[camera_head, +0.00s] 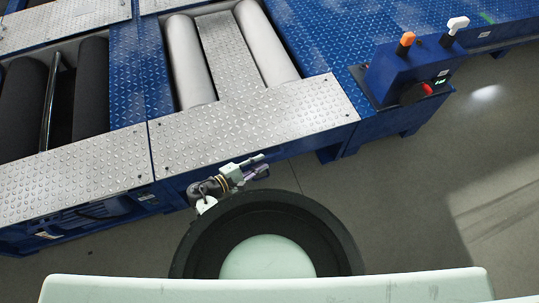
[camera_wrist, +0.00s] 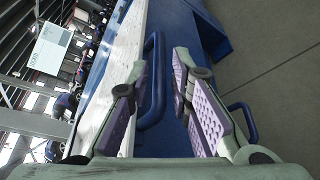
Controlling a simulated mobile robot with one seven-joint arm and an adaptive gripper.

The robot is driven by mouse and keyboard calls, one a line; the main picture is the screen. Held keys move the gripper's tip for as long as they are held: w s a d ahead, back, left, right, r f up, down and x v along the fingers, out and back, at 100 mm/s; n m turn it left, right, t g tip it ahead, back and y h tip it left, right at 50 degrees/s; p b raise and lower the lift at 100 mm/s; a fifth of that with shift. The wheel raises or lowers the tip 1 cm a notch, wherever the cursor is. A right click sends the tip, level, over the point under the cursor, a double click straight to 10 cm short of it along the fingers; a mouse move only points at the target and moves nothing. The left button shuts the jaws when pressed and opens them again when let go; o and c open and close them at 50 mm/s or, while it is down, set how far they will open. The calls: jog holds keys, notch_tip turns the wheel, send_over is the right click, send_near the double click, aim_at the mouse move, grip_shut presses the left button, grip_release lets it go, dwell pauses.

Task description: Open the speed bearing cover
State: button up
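My gripper (camera_head: 260,165) is beside the front side of the blue roller tester, just below the edge of a silver tread-plate cover (camera_head: 255,122). In the wrist view my gripper (camera_wrist: 160,68) is open, with its two purple-padded fingers apart and nothing clamped between them. A blue bar handle (camera_wrist: 157,85) on the blue side shows between the fingers, nearer the left finger, which hides part of it. I cannot tell whether a finger touches it. A second blue handle (camera_wrist: 245,122) shows partly behind the right finger. No part is labelled as the speed bearing cover.
Pale rollers (camera_head: 265,42) lie behind the front cover, and dark rollers (camera_head: 92,85) at the left. A blue control box (camera_head: 405,75) with an orange knob and a white knob stands at the right. The grey floor (camera_head: 430,200) is clear at the lower right.

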aim_at(269, 156)
jog(key=x, duration=0.5)
grip_shut()
dwell(0.7)
